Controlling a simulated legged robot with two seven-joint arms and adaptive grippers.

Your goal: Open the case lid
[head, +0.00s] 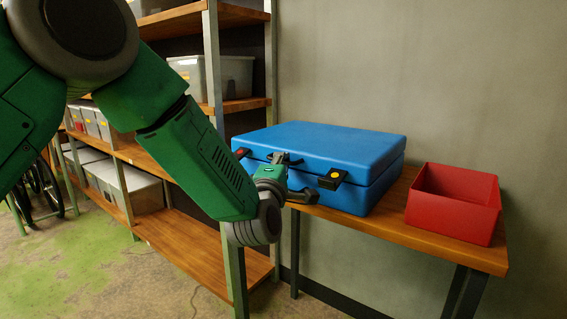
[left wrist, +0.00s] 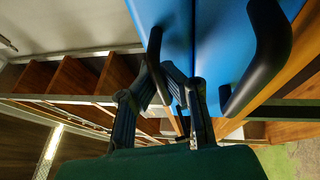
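A blue case (head: 325,150) sits on a wooden table with its lid down. Its front carries a black latch with a yellow button (head: 332,179) on the right and another dark latch (head: 241,153) on the left. My left gripper (head: 286,160) is at the front of the case, between the latches. In the left wrist view the gripper's fingers (left wrist: 160,68) lean toward each other beside a slim black part at the blue case (left wrist: 222,40). I cannot tell whether they hold it. A thick curved black part (left wrist: 265,55) stands to the right. My right gripper is not in view.
A red open bin (head: 455,203) stands right of the case on the table (head: 430,243). Shelves with grey bins (head: 215,77) stand at the left and behind my arm. A plain wall is behind the table. My left arm hides part of the shelving.

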